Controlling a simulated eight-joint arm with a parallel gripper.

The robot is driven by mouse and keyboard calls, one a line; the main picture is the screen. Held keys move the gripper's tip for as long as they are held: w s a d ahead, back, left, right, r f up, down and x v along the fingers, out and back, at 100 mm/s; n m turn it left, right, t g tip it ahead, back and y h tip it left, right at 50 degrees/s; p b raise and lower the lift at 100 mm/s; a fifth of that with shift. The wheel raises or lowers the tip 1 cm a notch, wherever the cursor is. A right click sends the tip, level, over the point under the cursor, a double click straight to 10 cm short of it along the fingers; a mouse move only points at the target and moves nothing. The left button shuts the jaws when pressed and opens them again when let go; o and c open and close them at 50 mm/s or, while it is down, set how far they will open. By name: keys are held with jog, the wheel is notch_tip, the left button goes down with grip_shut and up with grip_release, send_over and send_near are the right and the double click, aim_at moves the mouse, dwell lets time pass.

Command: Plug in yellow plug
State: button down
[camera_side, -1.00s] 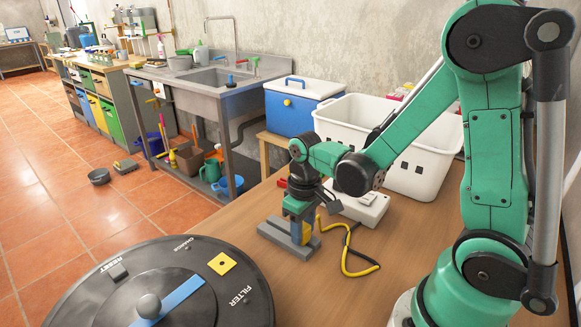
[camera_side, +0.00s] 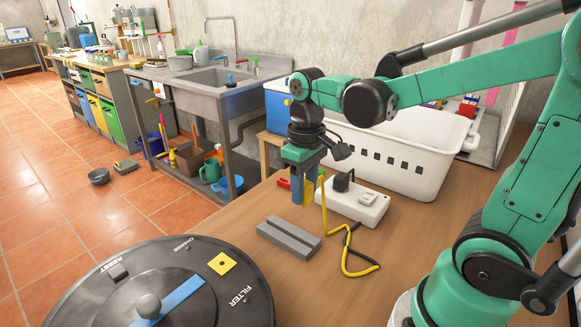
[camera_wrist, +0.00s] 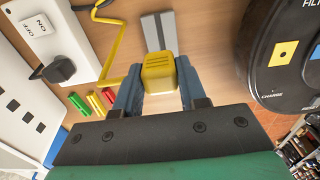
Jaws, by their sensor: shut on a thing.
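My gripper (camera_side: 301,186) is shut on the yellow plug (camera_side: 309,193) and holds it in the air above the table. In the wrist view the yellow plug (camera_wrist: 160,72) sits between the two blue-grey fingers. Its yellow cord (camera_side: 343,258), dark in places, hangs down and loops on the table. The white power strip (camera_side: 332,204) lies just right of the gripper. A black plug (camera_side: 342,182) and a white switch block (camera_side: 368,198) are on it. The wrist view shows the ON/OFF switch (camera_wrist: 37,25). Free sockets cannot be made out. The grey grooved block (camera_side: 289,237) stands empty below the gripper.
Red, yellow and green pieces (camera_wrist: 94,102) lie beside the strip. A white basket (camera_side: 432,168) stands behind it, near a blue cooler (camera_side: 279,112). A large round black lid (camera_side: 150,285) fills the front left. The table's front middle is clear except for the cord.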

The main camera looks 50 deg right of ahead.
notch_tip(320, 180, up, 11)
jog(key=shift+f, duration=0.2)
dwell(0.4)
jog(key=w+a+f, duration=0.3)
jog(key=a, duration=0.5)
send_over(222, 263)
notch_tip(222, 263, down, 4)
jog(key=shift+f, duration=0.15)
jog(key=shift+f, duration=2.75)
